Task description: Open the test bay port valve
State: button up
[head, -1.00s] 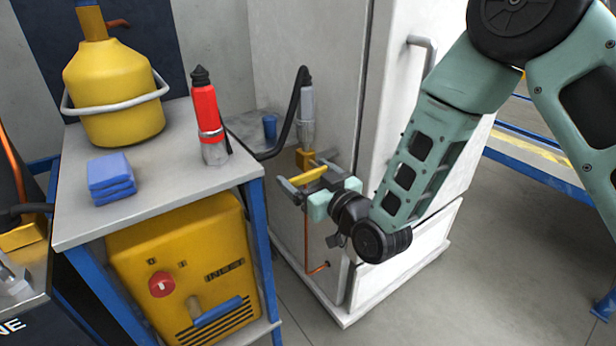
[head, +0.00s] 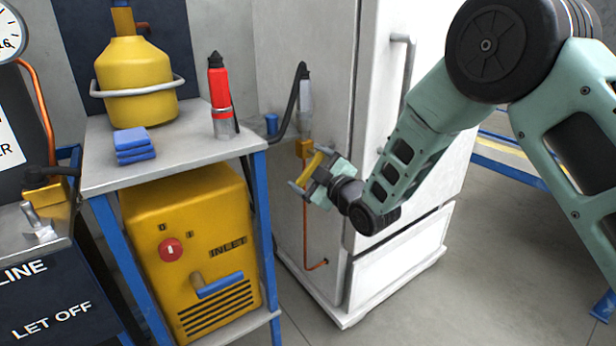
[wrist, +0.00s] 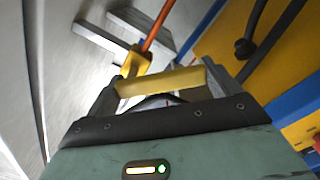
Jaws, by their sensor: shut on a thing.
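The port valve is on the side of the white cabinet (head: 420,75). Its yellow block (head: 303,147) sits above a copper pipe (head: 305,235). A yellow lever (head: 313,166) stands out beside the block, tilted steeply in the head view. My gripper (head: 310,171) is shut on this lever, with one finger at each end of it. In the wrist view the lever (wrist: 160,82) spans between the fingers, and the yellow block (wrist: 135,62) with an orange pipe shows just beyond. The valve's stem is hidden.
A blue-legged table (head: 190,158) stands close at left, carrying a yellow jug (head: 135,92), blue cloths (head: 133,145) and a red bottle (head: 219,95). A yellow inlet unit (head: 205,235) sits beneath. A black hose (head: 290,120) hangs above the valve.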

jog(key=n+b, duration=0.1)
jog(key=n, duration=0.2)
jog(key=d+f+n+b, duration=0.1)
jog(key=shift+w+f+n+b, duration=0.1)
jog(key=shift+w+n+b, duration=0.15)
jog(key=shift+n+b, duration=0.05)
jog(key=shift+w+d+f+n+b, duration=0.15)
jog(key=shift+n+b, duration=0.15)
jog(key=shift+n, duration=0.45)
jog(key=shift+w+d+r+n+b, duration=0.1)
jog(key=shift+d+n+b, duration=0.2)
jog(key=shift+n, duration=0.4)
jog(key=shift+w+d+f+n+b, duration=0.15)
jog(key=shift+n+b, duration=0.2)
jog(key=shift+n, duration=0.4)
jog(key=shift+r, duration=0.1)
jog(key=o, duration=1.2)
jog(key=shift+c, duration=0.2)
jog(key=p+v, duration=0.2)
jog(key=v, duration=1.5)
jog(key=shift+p, duration=0.35)
jog(key=shift+s+d, duration=0.15)
